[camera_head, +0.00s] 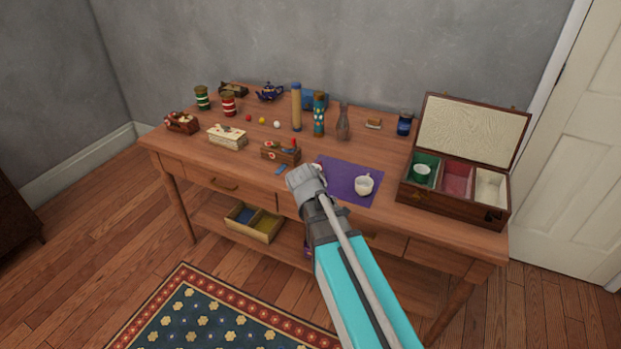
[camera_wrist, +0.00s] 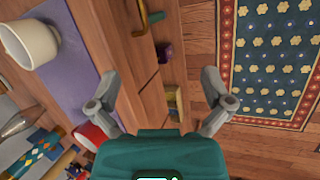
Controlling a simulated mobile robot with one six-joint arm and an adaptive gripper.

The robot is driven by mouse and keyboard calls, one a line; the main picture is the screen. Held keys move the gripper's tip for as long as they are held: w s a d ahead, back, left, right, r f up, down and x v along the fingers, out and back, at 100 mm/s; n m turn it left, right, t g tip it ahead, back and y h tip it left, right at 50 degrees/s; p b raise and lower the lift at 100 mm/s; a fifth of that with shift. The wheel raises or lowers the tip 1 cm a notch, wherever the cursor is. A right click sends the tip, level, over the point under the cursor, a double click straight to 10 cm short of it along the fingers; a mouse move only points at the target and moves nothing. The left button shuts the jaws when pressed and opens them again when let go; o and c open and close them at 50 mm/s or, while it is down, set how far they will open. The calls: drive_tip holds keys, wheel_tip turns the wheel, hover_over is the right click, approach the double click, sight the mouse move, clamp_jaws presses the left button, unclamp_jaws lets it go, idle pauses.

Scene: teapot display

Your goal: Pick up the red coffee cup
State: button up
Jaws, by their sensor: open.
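The red coffee cup (camera_wrist: 90,134) shows in the wrist view at lower left, red with a pale rim, partly hidden behind my left finger and the gripper body. In the head view it is mostly hidden behind my gripper (camera_head: 304,178), at the left edge of the purple mat (camera_head: 345,174). My gripper also shows in the wrist view (camera_wrist: 160,78), its two fingers spread wide with nothing between them. The fingers point past the cup toward the table's front edge and the floor. A white cup (camera_head: 364,184) stands on the mat; it also shows in the wrist view (camera_wrist: 30,43).
An open wooden box (camera_head: 455,207) with coloured compartments stands at the table's right. Bottles, including a tall tan one (camera_head: 297,108), stand behind the mat. A small wooden box (camera_head: 281,151) is just left of the mat. An open tray (camera_head: 254,222) sits on the lower shelf.

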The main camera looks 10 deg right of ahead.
drive_tip(key=w+a+r+n+t+h+b, duration=0.1)
drive_tip(key=w+a+r+n+t+h, duration=0.1)
drive_tip(key=w+a+n, duration=0.3)
drive_tip(key=w+a+r+n+t+h+b, duration=0.2)
drive_tip(key=w+a+r+n+t+h, duration=0.1)
drive_tip(key=w+n, duration=0.7)
drive_tip(key=shift+a+r+n+t+h, duration=0.3)
drive_tip(key=shift+a+r+n+h, duration=0.15)
drive_tip(key=shift+a+h, duration=0.5)
drive_tip(key=shift+d, duration=0.15)
drive_tip(key=b, duration=0.3)
approach(319, 168)
drive_tip(key=x, duration=0.3)
drive_tip(key=shift+f, duration=0.35)
drive_tip(key=shift+w+d+f, duration=0.1)
drive_tip(key=shift+w+d, duration=0.2)
drive_tip(key=shift+d, duration=0.2)
drive_tip(key=shift+d+b, duration=0.1)
drive_tip(key=shift+b, duration=0.2)
drive_tip(key=shift+b+x, duration=0.8)
drive_tip(key=shift+x, duration=1.7)
drive_tip(key=shift+w, duration=0.1)
